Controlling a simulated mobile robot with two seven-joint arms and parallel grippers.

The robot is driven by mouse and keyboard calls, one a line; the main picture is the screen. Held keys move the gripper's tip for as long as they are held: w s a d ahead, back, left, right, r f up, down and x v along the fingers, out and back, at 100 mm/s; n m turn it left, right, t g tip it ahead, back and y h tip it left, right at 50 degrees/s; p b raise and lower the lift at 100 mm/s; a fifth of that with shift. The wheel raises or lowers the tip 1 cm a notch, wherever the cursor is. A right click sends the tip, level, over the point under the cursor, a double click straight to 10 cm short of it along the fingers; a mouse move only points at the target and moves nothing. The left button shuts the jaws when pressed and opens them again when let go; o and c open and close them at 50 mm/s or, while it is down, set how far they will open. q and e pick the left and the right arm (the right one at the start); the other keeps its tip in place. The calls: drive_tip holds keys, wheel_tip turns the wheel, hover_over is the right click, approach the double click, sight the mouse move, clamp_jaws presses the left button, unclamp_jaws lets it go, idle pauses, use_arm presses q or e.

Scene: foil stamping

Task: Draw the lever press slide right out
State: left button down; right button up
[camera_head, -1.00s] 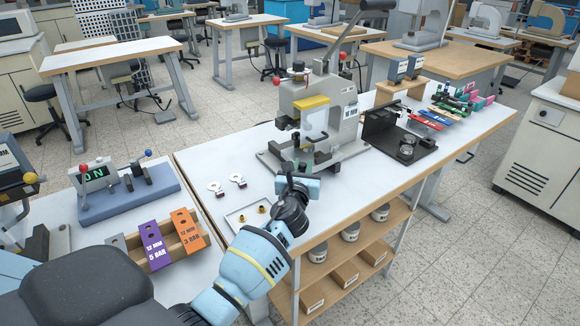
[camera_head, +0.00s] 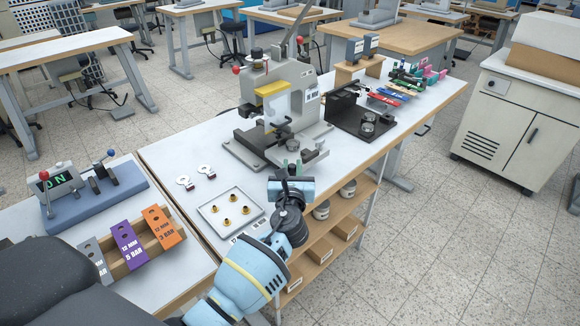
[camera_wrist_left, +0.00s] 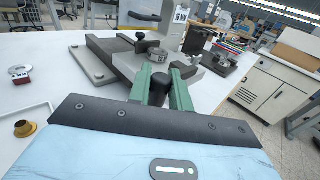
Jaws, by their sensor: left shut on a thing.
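The grey lever press (camera_head: 280,92) with a yellow guard stands on the white bench. Its slide (camera_head: 308,151) sticks out of the front of the base and carries a small round fixture. In the left wrist view the round fixture (camera_wrist_left: 157,54) sits on the slide plate just beyond my fingers. My left gripper (camera_head: 291,168) is at the slide's front end, near the bench's front edge. In the wrist view its green fingers (camera_wrist_left: 160,88) are shut on the slide's black knob (camera_wrist_left: 183,74). My right gripper is out of view.
A black fixture (camera_head: 361,119) stands right of the press. Shelves with jars and boxes (camera_head: 318,251) are under the bench edge.

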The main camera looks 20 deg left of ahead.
use_arm(q)
drive_tip(key=c, duration=1.7)
unclamp_jaws()
drive_tip(key=shift+d+f, duration=0.15)
drive_tip(key=shift+d, duration=0.1)
drive_tip(key=o, duration=0.4)
drive_tip(key=shift+s, duration=0.1)
drive_tip(key=shift+s+d, duration=0.1)
drive_tip(key=shift+s, duration=0.1)
drive_tip(key=v, duration=0.6)
drive_tip(key=shift+p, duration=0.3)
drive_tip(key=shift+s+d, duration=0.25)
drive_tip(key=shift+s, duration=0.4)
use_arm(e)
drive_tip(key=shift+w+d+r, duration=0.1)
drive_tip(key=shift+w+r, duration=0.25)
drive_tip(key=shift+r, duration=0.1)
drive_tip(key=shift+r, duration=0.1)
